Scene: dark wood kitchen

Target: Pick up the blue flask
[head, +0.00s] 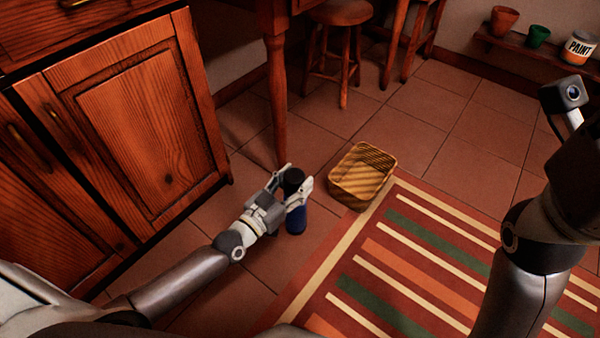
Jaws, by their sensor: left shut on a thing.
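The blue flask (296,219) has a dark blue body and a black top. It is upright near the floor, left of the striped rug, and I cannot tell whether its base touches the tiles. My left gripper (293,186) is shut on the flask near its top, with a finger on each side. The fingers hide part of its upper body. My right arm comes in at the right edge, and its gripper does not show clearly.
A wicker basket (362,176) stands just right of the flask, at the corner of the striped rug (430,255). A table leg (277,100) is close behind the flask. A wooden cabinet (140,120) is at the left, a stool (340,14) at the back. Tiles behind the basket are clear.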

